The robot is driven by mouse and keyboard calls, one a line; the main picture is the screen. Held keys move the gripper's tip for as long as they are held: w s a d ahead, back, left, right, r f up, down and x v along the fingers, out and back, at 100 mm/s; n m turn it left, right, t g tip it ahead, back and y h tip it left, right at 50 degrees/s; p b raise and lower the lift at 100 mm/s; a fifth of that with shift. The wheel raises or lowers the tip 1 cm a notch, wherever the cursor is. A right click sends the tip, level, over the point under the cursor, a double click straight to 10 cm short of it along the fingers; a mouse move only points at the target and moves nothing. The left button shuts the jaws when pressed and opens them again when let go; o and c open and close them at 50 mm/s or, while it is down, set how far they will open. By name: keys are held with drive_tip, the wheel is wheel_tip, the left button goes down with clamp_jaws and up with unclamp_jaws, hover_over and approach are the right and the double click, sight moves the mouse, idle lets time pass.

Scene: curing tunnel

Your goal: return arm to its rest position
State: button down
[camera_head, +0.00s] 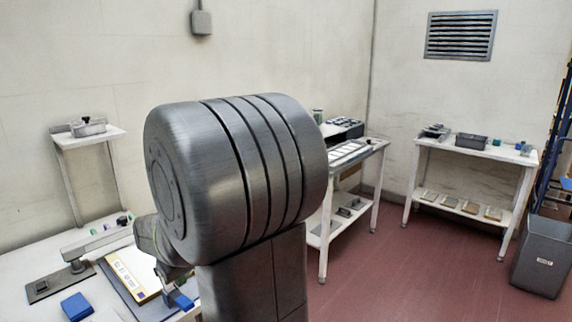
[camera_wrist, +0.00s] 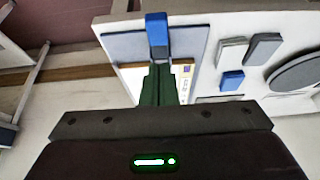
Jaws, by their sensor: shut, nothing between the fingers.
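My gripper (camera_wrist: 159,72) shows in the wrist view with its dark green fingers together and nothing visible between them. It is over the white worktable (camera_head: 25,272), above a grey board with a printed sheet (camera_head: 133,270). A blue piece (camera_wrist: 157,30) shows just beyond the fingertips in the wrist view; I cannot tell whether it touches them. My large grey arm joint fills the middle of the head view and hides part of the table and most of my gripper.
A blue block (camera_head: 76,306) and a grey clamp stand (camera_head: 78,258) are on the worktable. A small wall-side shelf (camera_head: 92,137) stands behind it. A white rack table (camera_head: 375,150), another table (camera_head: 425,143) and a grey bin (camera_head: 543,257) stand further right. Red floor between is clear.

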sight(184, 301)
drive_tip(key=f, duration=0.1)
drive_tip(key=f+b, duration=0.1)
drive_tip(key=f, duration=0.1)
drive_tip(key=f+b, duration=0.1)
drive_tip(key=f, duration=0.1)
drive_tip(key=shift+w+a, duration=0.2)
drive_tip(key=shift+a, duration=0.1)
drive_tip(key=shift+s+d+f+b, duration=0.15)
drive_tip(key=shift+d+f+b, duration=0.05)
drive_tip(key=shift+f+b, duration=0.35)
